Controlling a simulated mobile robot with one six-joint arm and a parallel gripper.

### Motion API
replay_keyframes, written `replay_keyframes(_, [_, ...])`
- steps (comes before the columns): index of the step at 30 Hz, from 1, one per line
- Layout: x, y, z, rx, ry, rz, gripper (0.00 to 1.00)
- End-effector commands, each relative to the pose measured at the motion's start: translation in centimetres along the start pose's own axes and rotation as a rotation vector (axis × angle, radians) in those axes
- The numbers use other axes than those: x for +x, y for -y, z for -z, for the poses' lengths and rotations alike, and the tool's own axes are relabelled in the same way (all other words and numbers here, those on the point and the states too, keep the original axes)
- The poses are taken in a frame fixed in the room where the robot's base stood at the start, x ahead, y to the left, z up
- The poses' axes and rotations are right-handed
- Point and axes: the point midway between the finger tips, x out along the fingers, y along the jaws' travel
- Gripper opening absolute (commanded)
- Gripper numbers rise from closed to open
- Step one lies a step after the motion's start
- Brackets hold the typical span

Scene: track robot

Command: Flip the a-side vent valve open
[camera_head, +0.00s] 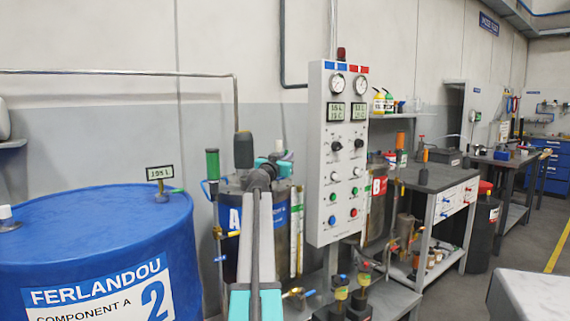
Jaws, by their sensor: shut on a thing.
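The A-side tank (229,217), with a blue label marked A, stands left of the control panel. My arm rises in front of it and hides much of its front and lid. The arm's far end is over the tank's top, and the gripper's fingers are hidden behind my wrist. A blue handle (206,190) sits at the tank's upper left beside a green-topped cylinder (212,164). A yellow handle (228,233) and a lower blue handle (221,258) are on the tank's left side. I cannot tell which is the vent valve.
A large blue drum (95,240) fills the left front. The white control panel (337,205) with gauges and knobs stands close to the tank's right. A workbench (436,178) is farther right.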

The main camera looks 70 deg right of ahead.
Motion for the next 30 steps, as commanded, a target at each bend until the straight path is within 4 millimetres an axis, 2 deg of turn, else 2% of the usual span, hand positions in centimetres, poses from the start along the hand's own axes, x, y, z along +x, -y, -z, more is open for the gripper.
replay_keyframes(1, [-0.01,0.44,0.00,-0.003,-0.011,0.010,0.00])
replay_keyframes(30, [-0.47,0.74,0.24,-0.063,-0.103,0.024,0.00])
